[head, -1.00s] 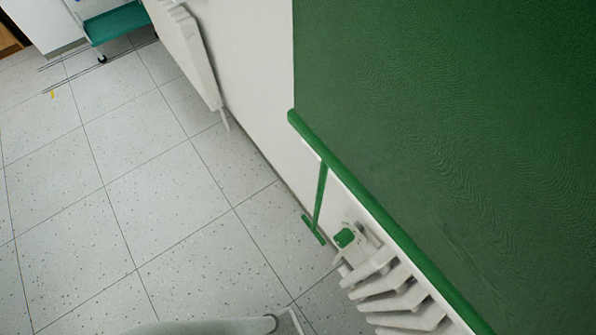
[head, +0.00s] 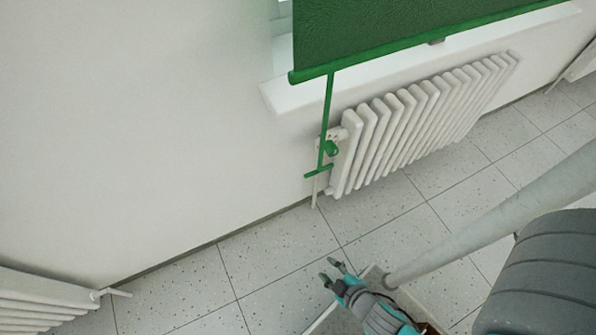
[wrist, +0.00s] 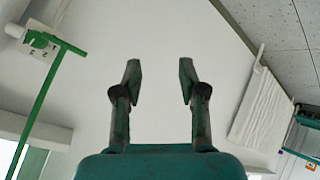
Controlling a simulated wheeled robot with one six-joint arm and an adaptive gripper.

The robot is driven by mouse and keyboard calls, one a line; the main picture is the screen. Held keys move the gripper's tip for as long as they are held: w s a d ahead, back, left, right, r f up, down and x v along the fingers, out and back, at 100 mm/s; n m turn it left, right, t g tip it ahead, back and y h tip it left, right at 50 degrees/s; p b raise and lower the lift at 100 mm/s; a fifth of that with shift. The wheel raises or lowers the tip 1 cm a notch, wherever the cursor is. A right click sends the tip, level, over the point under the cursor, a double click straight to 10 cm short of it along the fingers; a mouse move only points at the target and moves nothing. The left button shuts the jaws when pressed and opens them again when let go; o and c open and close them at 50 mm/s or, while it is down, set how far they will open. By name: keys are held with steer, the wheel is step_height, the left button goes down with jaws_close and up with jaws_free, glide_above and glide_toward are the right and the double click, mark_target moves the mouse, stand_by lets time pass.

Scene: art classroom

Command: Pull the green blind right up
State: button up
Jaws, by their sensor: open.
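The green blind (head: 390,25) hangs at the top of the head view, with a green bar (head: 440,42) along its lower edge, just above the white sill. A green pull rod (head: 327,120) hangs from the bar's left end and ends in a short crosspiece (head: 318,171) beside the radiator. My gripper (head: 332,271) is open and empty, low in the head view and apart from the crosspiece. In the wrist view my gripper's two fingers (wrist: 160,80) are spread, with bare wall beyond. The rod (wrist: 38,110) and its crosspiece (wrist: 61,42) lie left of them there.
A white radiator (head: 420,120) with a green valve knob (head: 332,148) stands under the sill (head: 420,55), close to the rod. Another radiator (head: 40,300) is at the lower left.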

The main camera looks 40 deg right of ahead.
steer(key=w+d+f+n+g+h, duration=0.2)
steer(key=w+d+f+h, duration=0.15)
steer(key=w+f, duration=0.4)
steer(key=g+h, duration=0.7)
steer(key=h, duration=0.4)
glide_toward(314, 172)
steer(key=shift+w+d+f, duration=0.3)
steer(key=shift+d+f, duration=0.2)
steer(key=shift+d, duration=0.05)
steer(key=d, duration=0.3)
steer(key=d+f, duration=0.1)
steer(key=d, duration=0.2)
steer(key=d+f, duration=0.1)
steer(key=d, duration=0.2)
steer(key=shift+w+d, duration=0.25)
steer(key=shift+f, duration=0.1)
jaws_close()
